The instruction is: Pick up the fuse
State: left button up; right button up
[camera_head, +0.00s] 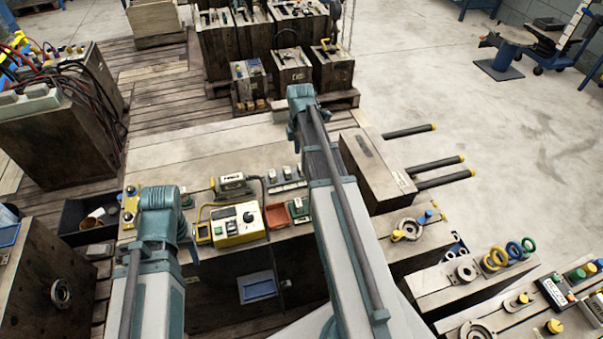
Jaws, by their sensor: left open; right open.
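I cannot make out the fuse for certain. Small parts lie on the wooden bench (215,150): a grey strip with white pieces (285,179), a green-based part with a white top (298,209), an orange-red tray (277,216) and a yellow meter box (237,223). My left arm rises at the lower left and ends in a teal joint over the bench's left part. My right arm reaches across the bench's middle to a teal joint at its far edge. Neither gripper's fingertips show; the arms hide part of the bench.
A wooden block (376,172) stands right of my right arm. Dark bars with yellow ends (440,163) stick out beyond the bench. Wooden moulds (290,72) stand behind. A black bin (88,218) is at the left. More moulds with rings (497,256) fill the lower right.

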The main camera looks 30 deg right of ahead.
aim_at(301, 171)
jog(key=f+b, duration=0.4)
jog(key=f, duration=0.1)
jog(key=shift+w+d, duration=0.15)
jog(key=shift+d, duration=0.1)
jog(key=shift+r, duration=0.1)
grip_shut()
